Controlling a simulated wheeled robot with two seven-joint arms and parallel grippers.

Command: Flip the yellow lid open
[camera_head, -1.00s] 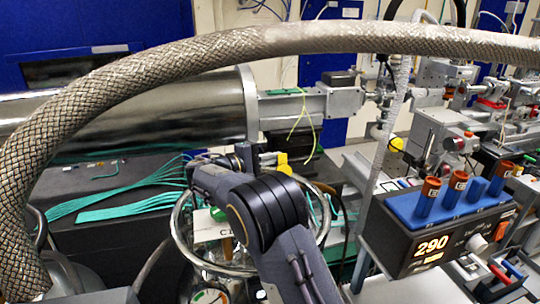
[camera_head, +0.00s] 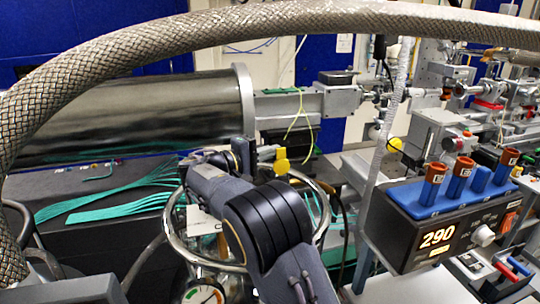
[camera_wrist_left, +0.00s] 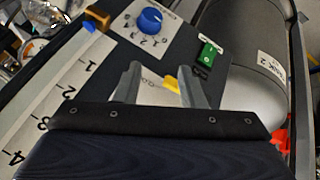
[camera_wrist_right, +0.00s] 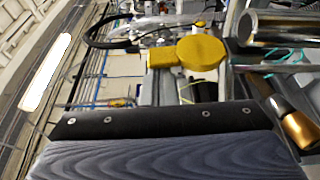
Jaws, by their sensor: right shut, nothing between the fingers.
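The yellow lid (camera_head: 281,162) is a small round disc with a blocky tab, above the ringed vessel (camera_head: 172,232) in the middle of the head view. In the right wrist view the yellow lid (camera_wrist_right: 203,53) is large and near, its tab pointing left. My right gripper (camera_head: 247,156) is shut and empty, just left of the lid; its fingers are largely hidden behind the arm and lid, and I cannot tell whether they touch it. My left gripper (camera_wrist_left: 160,82) shows only in its wrist view, open and empty, over a dark panel.
A thick braided hose (camera_head: 300,24) arches across the head view. A large metal cylinder (camera_head: 130,115) lies behind. The left wrist view shows a blue knob (camera_wrist_left: 150,21) and a grey tank (camera_wrist_left: 240,60).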

